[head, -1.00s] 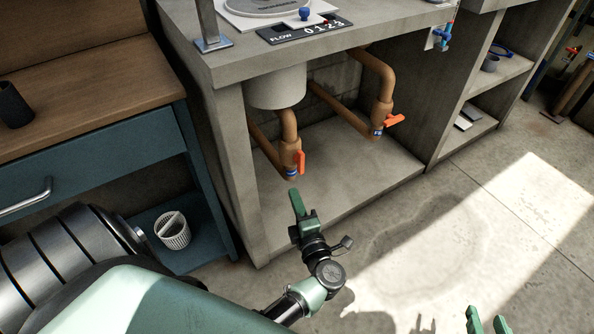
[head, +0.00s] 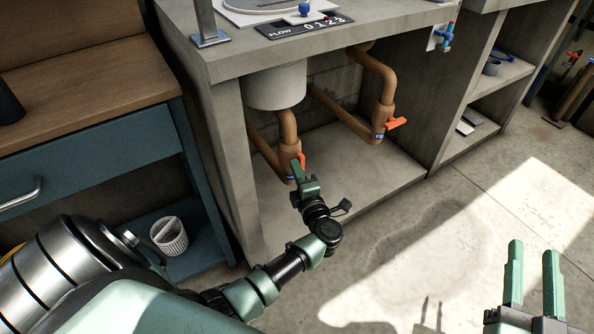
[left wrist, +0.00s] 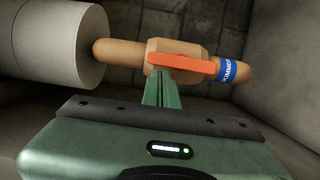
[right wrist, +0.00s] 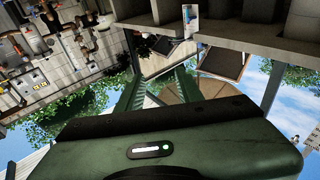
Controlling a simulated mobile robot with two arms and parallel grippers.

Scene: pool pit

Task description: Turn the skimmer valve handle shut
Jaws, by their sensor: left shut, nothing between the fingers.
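The orange skimmer valve handle (head: 301,158) is on the left copper pipe under the counter. In the left wrist view the handle (left wrist: 182,64) lies roughly along the pipe, across the brass-coloured valve body (left wrist: 158,51). A blue band with partly readable "SKIMMER" lettering (left wrist: 230,71) circles the pipe beside it. My left gripper (head: 297,172) is shut and empty, its fingertips right at the handle. In the left wrist view the tips (left wrist: 162,78) overlap the handle's lower edge; I cannot tell whether they touch. My right gripper (head: 533,250) is open and empty at the lower right.
A second valve with an orange handle (head: 397,123) is on the right pipe. The concrete side wall (head: 235,165) bounds the bay at left. A blue-green cabinet with a white basket (head: 168,236) stands farther left. The bay floor is clear.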

